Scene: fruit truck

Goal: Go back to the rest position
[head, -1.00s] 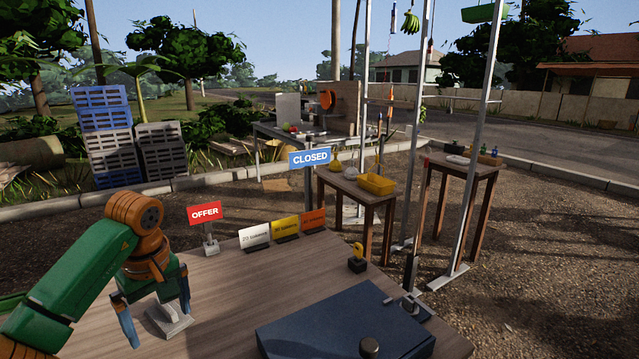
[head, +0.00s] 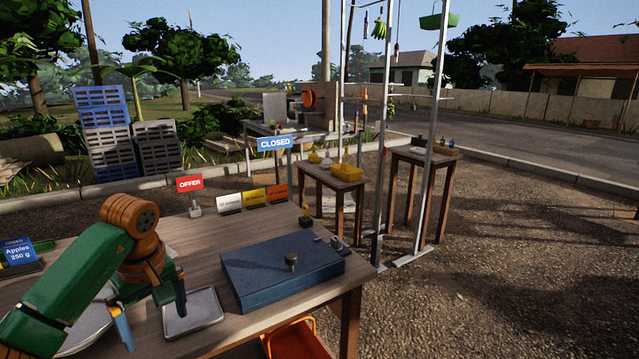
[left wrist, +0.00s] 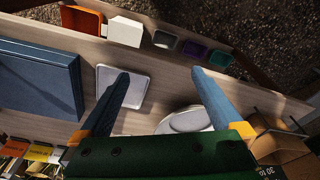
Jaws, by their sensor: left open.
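My left gripper (head: 150,318) is open and empty above the wooden table, with its blue fingers pointing down. In the head view it stands beside a small metal tray (head: 193,312), between that tray and a round pale dish (head: 85,330) partly hidden by my arm. The left wrist view also shows the open fingers (left wrist: 160,92), with the tray (left wrist: 135,88) near the left fingertip and the round dish (left wrist: 188,120) between the fingers. My right gripper is not in view.
A blue box (head: 270,272) with a knob lies on the table's right part. An OFFER sign (head: 190,184), small cards and a yellow item (head: 305,216) line the far edge. An order sign (head: 18,251) stands at left. An orange bin (head: 295,340) sits below the front edge.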

